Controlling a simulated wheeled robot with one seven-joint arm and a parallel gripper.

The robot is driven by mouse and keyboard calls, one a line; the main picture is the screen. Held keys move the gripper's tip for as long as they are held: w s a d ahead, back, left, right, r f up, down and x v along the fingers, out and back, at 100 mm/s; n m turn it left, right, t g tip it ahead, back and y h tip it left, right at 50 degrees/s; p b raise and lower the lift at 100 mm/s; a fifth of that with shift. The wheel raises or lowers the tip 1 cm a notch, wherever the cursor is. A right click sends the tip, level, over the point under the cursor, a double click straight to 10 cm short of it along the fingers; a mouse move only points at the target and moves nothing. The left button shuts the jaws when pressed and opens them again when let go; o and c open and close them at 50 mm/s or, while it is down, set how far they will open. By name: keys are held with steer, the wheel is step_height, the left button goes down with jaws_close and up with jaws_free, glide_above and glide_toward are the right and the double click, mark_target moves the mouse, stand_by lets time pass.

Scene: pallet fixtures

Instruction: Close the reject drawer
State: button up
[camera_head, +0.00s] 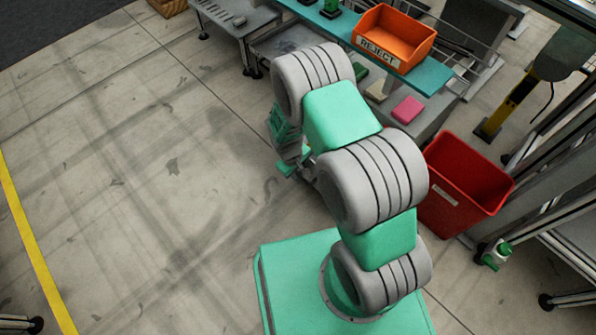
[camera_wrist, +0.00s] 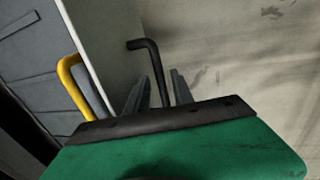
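My gripper (camera_head: 292,168) is low beside the grey workstation in the head view, partly hidden by my arm. In the wrist view my gripper (camera_wrist: 160,92) shows two grey fingers apart, with a gap between them. A black bent bar (camera_wrist: 152,58), like a handle, runs down between or just behind the fingers; contact cannot be told. A pale grey panel (camera_wrist: 105,35) lies left of it, with a yellow handle (camera_wrist: 72,75) farther left. I cannot tell for sure which part is the reject drawer. An orange bin labelled REJECT (camera_head: 392,38) sits on a teal shelf (camera_head: 428,76).
Pink (camera_head: 408,109) and beige (camera_head: 377,91) blocks lie on a grey surface below the shelf. A red bin (camera_head: 462,185) stands at the right, near a metal frame. A grey table (camera_head: 235,18) stands at top. The floor (camera_head: 130,170) at left is clear.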

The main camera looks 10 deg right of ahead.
jaws_close()
stand_by(1.2)
